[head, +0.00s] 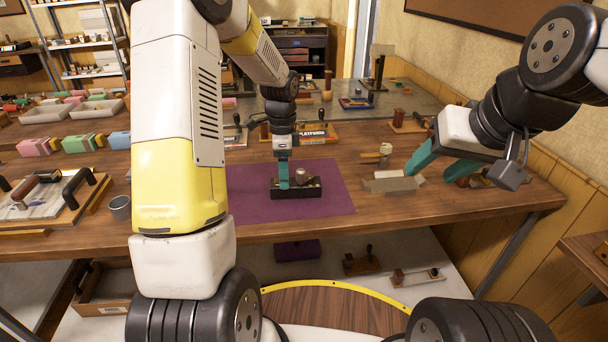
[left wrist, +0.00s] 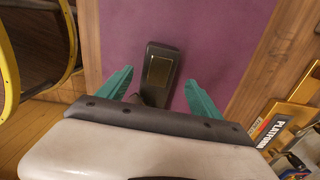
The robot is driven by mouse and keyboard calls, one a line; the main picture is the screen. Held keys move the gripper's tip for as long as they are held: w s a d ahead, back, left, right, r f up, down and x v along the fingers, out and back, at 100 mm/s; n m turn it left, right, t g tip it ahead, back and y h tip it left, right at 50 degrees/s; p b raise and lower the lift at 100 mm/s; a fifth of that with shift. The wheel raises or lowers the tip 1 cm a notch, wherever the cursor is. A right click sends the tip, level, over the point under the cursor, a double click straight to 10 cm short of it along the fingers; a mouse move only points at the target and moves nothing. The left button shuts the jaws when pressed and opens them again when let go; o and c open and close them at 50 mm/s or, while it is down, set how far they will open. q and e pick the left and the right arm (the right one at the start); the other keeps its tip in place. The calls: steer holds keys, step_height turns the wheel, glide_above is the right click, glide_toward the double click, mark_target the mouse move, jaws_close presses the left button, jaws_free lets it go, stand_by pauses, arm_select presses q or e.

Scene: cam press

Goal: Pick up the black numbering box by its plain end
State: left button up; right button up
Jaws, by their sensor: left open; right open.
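The black numbering box (head: 310,190) lies on the purple mat (head: 335,200) near the front of the bench. A round silvery piece stands on top of it in the head view. In the left wrist view the box (left wrist: 150,92) shows a dull gold plate on its face, and its near end is partly hidden by my gripper body. My left gripper (head: 284,178) is open at the box's left part. Its teal fingers (left wrist: 159,92) lie on either side of the box with visible gaps. My right gripper (head: 440,163) is open and empty over the bench's right side.
A grey metal block (head: 393,183) lies below my right gripper. Behind the mat is a tray marked PLATFORM (head: 316,132). A plate with black handles (head: 45,195) and a small grey cup (head: 119,207) are at the left. The mat around the box is clear.

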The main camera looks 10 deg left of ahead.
arm_select(q)
step_height(320, 180, down, 5)
steer(key=shift+s+d+r, duration=0.1)
steer(key=shift+s+r, duration=0.05)
jaws_close()
stand_by(0.4)
